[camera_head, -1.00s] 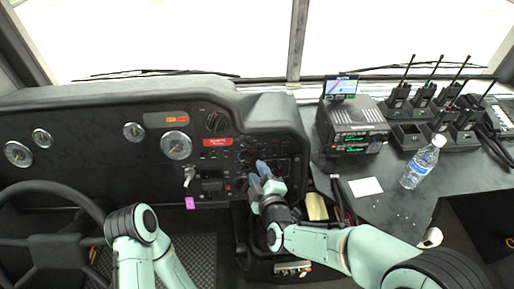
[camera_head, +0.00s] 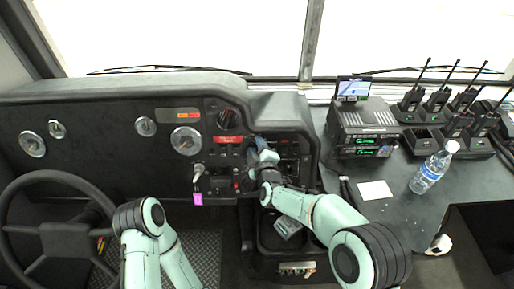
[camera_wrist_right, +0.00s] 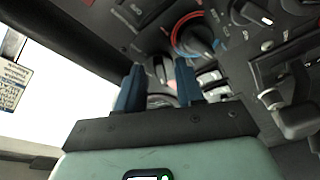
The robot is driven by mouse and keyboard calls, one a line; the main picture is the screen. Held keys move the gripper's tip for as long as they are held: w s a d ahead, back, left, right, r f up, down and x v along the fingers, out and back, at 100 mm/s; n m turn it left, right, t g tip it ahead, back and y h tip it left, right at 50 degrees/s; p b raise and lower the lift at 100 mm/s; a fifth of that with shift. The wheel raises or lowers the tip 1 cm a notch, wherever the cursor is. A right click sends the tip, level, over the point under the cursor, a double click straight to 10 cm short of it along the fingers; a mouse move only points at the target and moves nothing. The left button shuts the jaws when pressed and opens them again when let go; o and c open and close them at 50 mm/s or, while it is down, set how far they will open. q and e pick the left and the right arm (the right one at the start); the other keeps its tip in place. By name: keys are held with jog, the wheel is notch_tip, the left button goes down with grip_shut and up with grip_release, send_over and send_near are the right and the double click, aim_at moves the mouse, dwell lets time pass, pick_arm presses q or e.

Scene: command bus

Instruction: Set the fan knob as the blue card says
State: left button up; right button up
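My right gripper (camera_head: 260,150) is at the centre control panel in the head view, with its blue fingers toward the panel. In the right wrist view its two fingers (camera_wrist_right: 160,88) are apart, and a dark round knob (camera_wrist_right: 160,100) shows in the gap, partly hidden. I cannot tell if the fingers touch it, or if it is the fan knob. A knob with a red and blue ring (camera_wrist_right: 195,36) is just beyond, and another knob (camera_wrist_right: 258,12) is at upper right. I see no clearly blue card; a white card (camera_head: 375,190) lies on the side desk. My left gripper is out of view.
A radio unit (camera_head: 362,135), a water bottle (camera_head: 433,167) and several handheld radios (camera_head: 438,98) in chargers stand on the right desk. A lever with a purple tag (camera_head: 198,199) is left of my right gripper. The steering wheel (camera_head: 62,235) is at far left.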

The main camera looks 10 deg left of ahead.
grip_shut()
